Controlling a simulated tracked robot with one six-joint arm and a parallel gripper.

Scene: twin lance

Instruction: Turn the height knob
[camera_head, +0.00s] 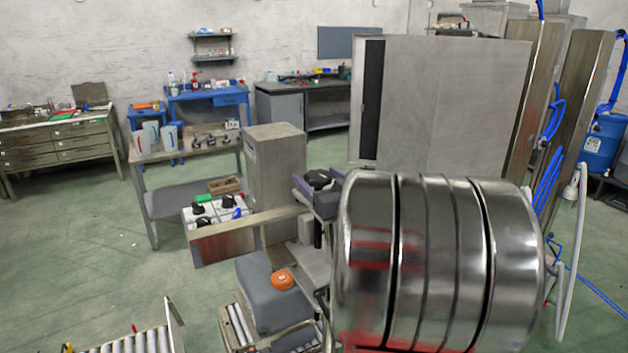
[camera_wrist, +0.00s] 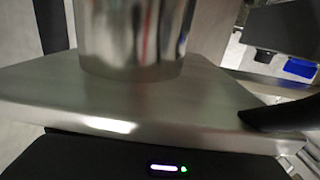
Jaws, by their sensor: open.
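A white control panel (camera_head: 216,211) stands left of centre in the head view. It carries black knobs (camera_head: 198,209), a green knob (camera_head: 204,198) and a blue knob (camera_head: 238,213). No label can be read, so I cannot tell which is the height knob. In the wrist view a black knob (camera_wrist: 265,55) and a blue knob (camera_wrist: 300,68) show at the upper right, away from my gripper. My gripper (camera_wrist: 160,75) shows as dark finger parts at the left and right edges, apart, with nothing seen held. I cannot make it out clearly in the head view.
A large shiny metal drum (camera_head: 440,265) fills the lower right. A metal cylinder (camera_wrist: 130,35) stands on a steel plate (camera_wrist: 215,95) in the wrist view.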

